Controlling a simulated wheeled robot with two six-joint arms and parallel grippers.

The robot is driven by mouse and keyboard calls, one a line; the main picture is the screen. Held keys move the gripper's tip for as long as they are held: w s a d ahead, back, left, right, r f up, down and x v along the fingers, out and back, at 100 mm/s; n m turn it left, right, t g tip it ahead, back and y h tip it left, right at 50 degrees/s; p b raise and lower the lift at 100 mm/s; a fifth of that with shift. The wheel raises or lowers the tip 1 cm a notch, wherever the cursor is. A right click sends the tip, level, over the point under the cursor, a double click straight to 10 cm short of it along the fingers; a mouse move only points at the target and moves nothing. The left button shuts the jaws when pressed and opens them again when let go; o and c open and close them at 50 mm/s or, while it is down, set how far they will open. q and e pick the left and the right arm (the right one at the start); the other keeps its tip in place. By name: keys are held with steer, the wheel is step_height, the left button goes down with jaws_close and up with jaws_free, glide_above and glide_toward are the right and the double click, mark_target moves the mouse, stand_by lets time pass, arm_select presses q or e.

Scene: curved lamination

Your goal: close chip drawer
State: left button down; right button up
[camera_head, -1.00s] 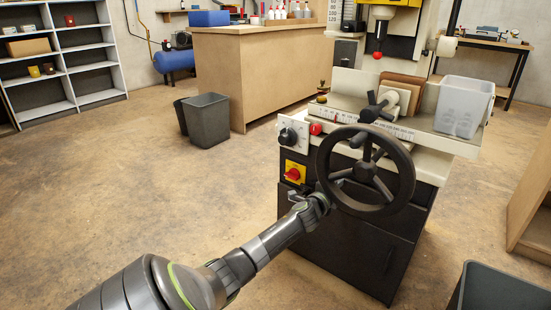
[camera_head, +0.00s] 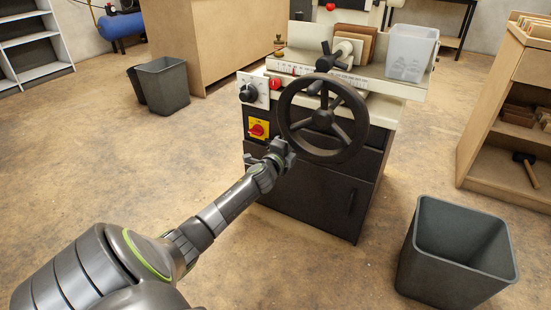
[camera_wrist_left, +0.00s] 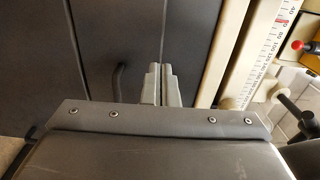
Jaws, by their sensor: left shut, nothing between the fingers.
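The machine's dark lower body (camera_head: 320,195) stands in the middle of the head view, with a lower front panel and a dark handle (camera_head: 351,200) on it. I cannot tell for certain which dark panel is the chip drawer, or how far it stands out; the handwheel covers part of the front. My left gripper (camera_head: 284,152) is in front of the machine, by the lower left rim of the handwheel (camera_head: 323,118). In the left wrist view its fingers (camera_wrist_left: 161,85) are shut and empty, over dark panels with a curved handle (camera_wrist_left: 118,80). My right gripper is not in view.
A red switch on a yellow plate (camera_head: 257,130) is left of the handwheel. A grey bin (camera_head: 455,255) stands at front right and another (camera_head: 163,85) at back left. A wooden shelf unit (camera_head: 510,130) is at right. The floor left of the machine is clear.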

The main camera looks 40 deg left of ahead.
arm_select(q)
steer(key=p+v, duration=0.1)
steer(key=v, duration=0.7)
steer(key=shift+s+d+f, duration=0.1)
steer(key=shift+f, duration=0.05)
